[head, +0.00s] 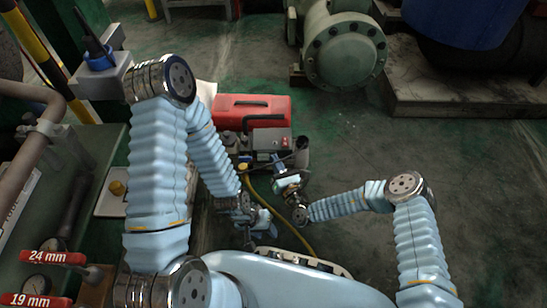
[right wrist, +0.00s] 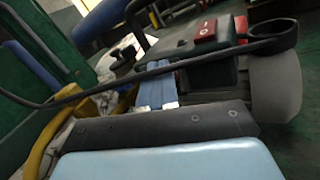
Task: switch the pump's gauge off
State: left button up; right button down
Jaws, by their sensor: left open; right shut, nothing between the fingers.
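The pump is a dark grey box (head: 268,140) on the floor in the middle of the head view, with a small red part (head: 286,143) at its right end. In the right wrist view a red block with a small pale mark (right wrist: 205,32), which looks like the gauge, sits on the pump's dark body (right wrist: 215,73). The gauge's display is too small to read. My right gripper (head: 281,168) is shut and empty, just in front of the pump; its blue fingers (right wrist: 158,92) point toward it. My left gripper (head: 262,219) is open, lower and nearer to me, apart from the pump.
A red toolbox (head: 250,108) lies behind the pump. A dark bar with a ring (right wrist: 272,40) crosses in front of the pump in the right wrist view. A yellow hose (head: 268,207) runs beside my grippers. A green bench (head: 90,150) stands left; floor at right is clear.

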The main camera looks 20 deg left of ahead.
jog(key=shift+w+f, duration=0.1)
jog(key=shift+f, duration=0.05)
jog(key=shift+s+d+r+p, duration=0.1)
jog(key=shift+s+r+p, duration=0.35)
jog(key=shift+p, duration=0.3)
jog(key=s+r+p, duration=0.1)
jog(key=p, duration=0.1)
jog(key=s+d+r+p, duration=0.1)
jog(key=s+p, duration=0.1)
jog(key=s+r+p, duration=0.1)
jog(key=p, duration=0.1)
jog(key=shift+s+d+r, duration=0.15)
jog(key=shift+s+d, duration=0.05)
jog(key=shift+s, duration=0.2)
